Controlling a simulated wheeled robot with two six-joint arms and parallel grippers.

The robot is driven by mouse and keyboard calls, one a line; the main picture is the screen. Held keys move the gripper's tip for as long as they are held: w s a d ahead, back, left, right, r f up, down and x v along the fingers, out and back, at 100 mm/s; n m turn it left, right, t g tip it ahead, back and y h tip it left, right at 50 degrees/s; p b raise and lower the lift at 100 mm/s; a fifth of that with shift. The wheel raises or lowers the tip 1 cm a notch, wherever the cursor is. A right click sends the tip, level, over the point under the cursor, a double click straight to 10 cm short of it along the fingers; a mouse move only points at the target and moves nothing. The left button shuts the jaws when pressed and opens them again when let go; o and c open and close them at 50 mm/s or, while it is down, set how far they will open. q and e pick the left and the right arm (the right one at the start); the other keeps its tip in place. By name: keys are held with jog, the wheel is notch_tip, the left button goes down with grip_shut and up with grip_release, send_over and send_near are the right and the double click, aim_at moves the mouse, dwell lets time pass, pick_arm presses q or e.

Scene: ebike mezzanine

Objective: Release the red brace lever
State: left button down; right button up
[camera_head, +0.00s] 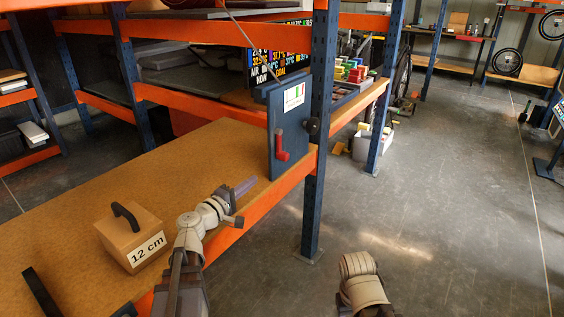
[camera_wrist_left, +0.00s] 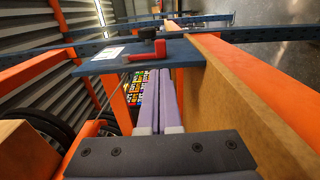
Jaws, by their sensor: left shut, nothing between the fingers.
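The red brace lever (camera_head: 280,148) is on the face of an upright dark blue panel (camera_head: 294,118) at the shelf's end, in the head view. It looks L-shaped, its longer part upright, with a foot at the bottom. In the left wrist view the red lever (camera_wrist_left: 146,54) shows on the blue panel (camera_wrist_left: 183,50), beyond my fingertips. My left gripper (camera_head: 246,185) is shut and empty, short of the lever, apart from it. Its lilac fingers lie together in the left wrist view (camera_wrist_left: 157,90). My right gripper does not show; only part of that arm is at the bottom.
A box marked 12 cm (camera_head: 131,236) with a black handle stands on the wooden shelf (camera_head: 190,165), left of my left arm. A black knob (camera_head: 312,126) sits at the panel's right edge, near the blue post (camera_head: 317,190). Grey floor (camera_head: 430,200) is open at right.

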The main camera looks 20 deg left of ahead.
aim_at(287, 157)
pick_arm(q)
jog(key=shift+w, duration=0.1)
jog(key=x, duration=1.3)
jog(key=shift+w+d, duration=0.2)
jog(key=shift+w, duration=0.15)
jog(key=shift+w+f, duration=0.15)
jog(key=shift+w+d+f+b, duration=0.15)
jog(key=shift+w+f+b, duration=0.05)
jog(key=shift+w, duration=0.25)
jog(key=shift+w+d+f+b, duration=0.15)
jog(key=shift+w+b, duration=0.05)
jog(key=shift+w, duration=0.25)
jog(key=shift+x, duration=1.8)
jog(key=shift+r+x, duration=0.25)
jog(key=shift+x, duration=1.05)
